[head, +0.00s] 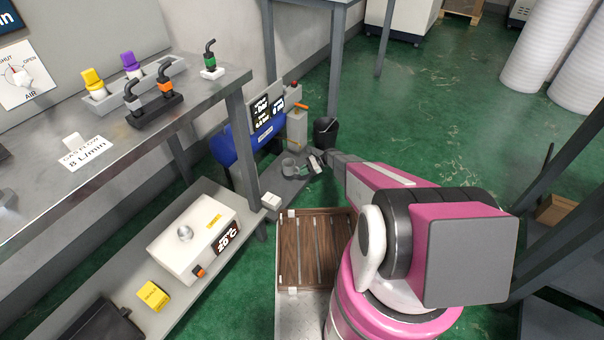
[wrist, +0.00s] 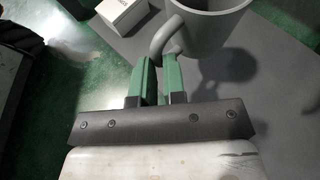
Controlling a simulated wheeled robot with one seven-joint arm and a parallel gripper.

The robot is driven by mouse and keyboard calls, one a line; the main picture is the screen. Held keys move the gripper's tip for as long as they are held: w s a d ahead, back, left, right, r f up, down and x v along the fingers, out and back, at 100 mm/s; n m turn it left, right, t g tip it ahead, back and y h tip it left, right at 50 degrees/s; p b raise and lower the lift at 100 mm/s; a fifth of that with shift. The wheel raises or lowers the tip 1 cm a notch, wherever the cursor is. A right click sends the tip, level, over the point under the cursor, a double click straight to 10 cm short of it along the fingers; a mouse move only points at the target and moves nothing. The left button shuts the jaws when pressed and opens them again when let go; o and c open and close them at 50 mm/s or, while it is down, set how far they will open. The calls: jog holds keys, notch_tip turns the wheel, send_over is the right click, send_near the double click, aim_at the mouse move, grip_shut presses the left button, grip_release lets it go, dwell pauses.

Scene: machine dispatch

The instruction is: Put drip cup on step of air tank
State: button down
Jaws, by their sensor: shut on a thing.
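The drip cup (wrist: 215,38) is a grey mug with a handle, at the top of the wrist view. My gripper (wrist: 160,65) has its green fingers shut on the cup's handle. In the head view the cup (head: 290,167) is small and grey, and my gripper (head: 315,162) reaches it from the right. The blue air tank (head: 222,150) stands behind it, with a grey step (head: 287,190) in front. The cup is upright over the step; I cannot tell whether its base touches. The grey surface (wrist: 270,85) shows below it in the wrist view.
A small white box (wrist: 122,14) lies left of the cup in the wrist view. In the head view a black bucket (head: 325,132) stands beyond my gripper. A workbench (head: 130,160) and a lower shelf (head: 120,270) are at the left. Green floor is open at the right.

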send_over(304, 176)
notch_tip(304, 176, down, 4)
jog(key=shift+f, duration=2.2)
jog(key=shift+f, duration=0.15)
jog(key=c, duration=1.2)
grip_release()
